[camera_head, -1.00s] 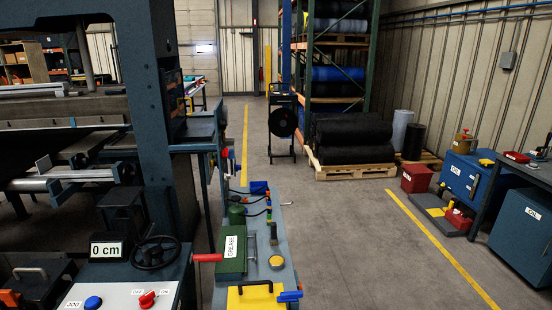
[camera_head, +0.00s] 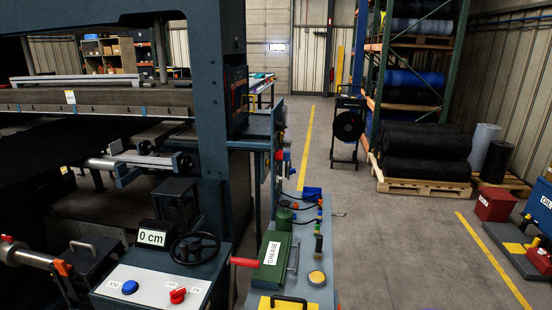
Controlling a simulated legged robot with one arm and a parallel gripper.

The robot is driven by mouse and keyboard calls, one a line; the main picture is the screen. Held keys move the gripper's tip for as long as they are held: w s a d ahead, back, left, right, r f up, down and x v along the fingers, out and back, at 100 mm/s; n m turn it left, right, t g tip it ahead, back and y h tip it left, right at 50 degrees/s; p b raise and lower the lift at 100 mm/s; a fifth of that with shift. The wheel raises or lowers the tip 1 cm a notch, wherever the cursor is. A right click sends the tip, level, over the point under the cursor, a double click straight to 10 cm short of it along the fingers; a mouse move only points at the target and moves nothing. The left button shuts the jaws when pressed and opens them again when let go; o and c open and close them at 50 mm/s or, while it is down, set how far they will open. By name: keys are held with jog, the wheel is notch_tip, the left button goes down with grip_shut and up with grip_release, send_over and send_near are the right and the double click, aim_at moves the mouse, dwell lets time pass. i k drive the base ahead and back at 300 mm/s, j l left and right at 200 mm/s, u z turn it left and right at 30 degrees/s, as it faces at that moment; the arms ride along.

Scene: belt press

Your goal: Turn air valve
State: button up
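No part is clearly readable as the air valve. A small cluster of red, blue and white fittings (camera_head: 280,155) sits on the side of the press post, too small to make out. Several coloured fittings with black hoses (camera_head: 319,218) stand on the narrow bench beside the press. A red switch knob (camera_head: 178,295) marked OFF and ON is on the control panel, right of a blue JOG button (camera_head: 130,287). My gripper is not in view.
A black handwheel (camera_head: 195,248) and a "0 cm" display (camera_head: 152,238) are by the panel. A green grease box (camera_head: 270,260) lies on the bench (camera_head: 318,290). Black rolls (camera_head: 425,150) rest on a pallet. The floor (camera_head: 390,240) right of the bench is clear.

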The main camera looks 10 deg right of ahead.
aim_at(278, 155)
jog(key=l, duration=0.6)
jog(key=i+l, duration=0.1)
jog(key=l, duration=0.55)
jog(key=i+l, duration=0.4)
jog(key=i+l+u, duration=0.1)
jog(key=i+l, duration=0.25)
jog(key=l, duration=0.25)
jog(key=i+l, duration=0.4)
jog(key=i+u, duration=0.15)
jog(key=i, duration=1.1)
